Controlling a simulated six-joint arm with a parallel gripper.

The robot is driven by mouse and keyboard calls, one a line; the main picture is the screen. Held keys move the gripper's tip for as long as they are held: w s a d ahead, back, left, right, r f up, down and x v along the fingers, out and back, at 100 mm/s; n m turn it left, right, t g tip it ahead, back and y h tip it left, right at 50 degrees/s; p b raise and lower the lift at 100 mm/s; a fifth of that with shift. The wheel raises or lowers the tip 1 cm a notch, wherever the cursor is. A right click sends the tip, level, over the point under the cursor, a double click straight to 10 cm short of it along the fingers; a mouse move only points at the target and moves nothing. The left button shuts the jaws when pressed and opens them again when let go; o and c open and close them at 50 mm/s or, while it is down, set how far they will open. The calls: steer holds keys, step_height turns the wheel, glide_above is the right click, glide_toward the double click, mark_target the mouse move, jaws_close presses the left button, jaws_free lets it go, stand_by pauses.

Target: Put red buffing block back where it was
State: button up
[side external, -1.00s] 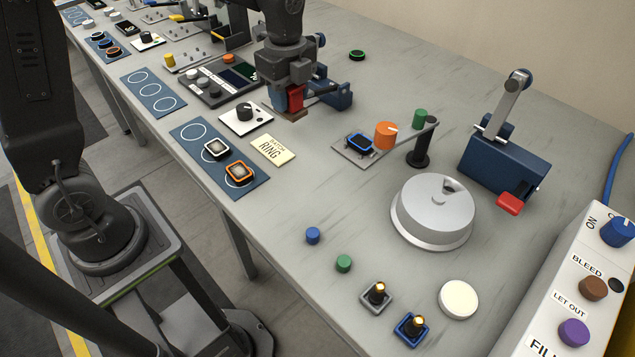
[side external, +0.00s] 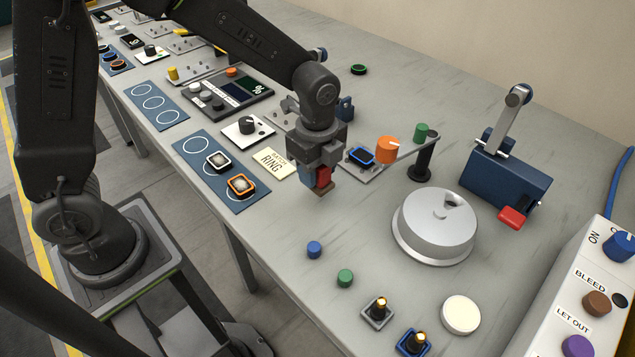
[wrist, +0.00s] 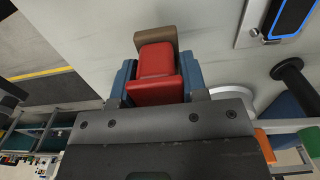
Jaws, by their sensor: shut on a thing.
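The red buffing block (wrist: 156,75) is between the blue fingers of my gripper (wrist: 160,80) in the wrist view. A brown part (wrist: 156,38) shows at its far end. In the side external view my gripper (side external: 315,178) is shut on the block (side external: 323,177), and the brown end (side external: 322,189) points down over the bench, right of the RING label card. I cannot tell whether the brown end touches the bench or hangs just above it.
The RING card (side external: 272,163) lies left of my gripper. A plate with a blue-rimmed piece (side external: 361,156) and an orange knob (side external: 387,150) is to the right. A blue cap (side external: 314,250) and a silver round lid (side external: 435,228) stand nearer. Bench between them is clear.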

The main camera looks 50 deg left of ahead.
mark_target(318, 185)
steer(key=shift+d+f, duration=0.1)
steer(key=shift+f, duration=1.95)
steer(key=shift+f, duration=0.2)
steer(key=o, duration=0.9)
steer(key=shift+r, duration=0.1)
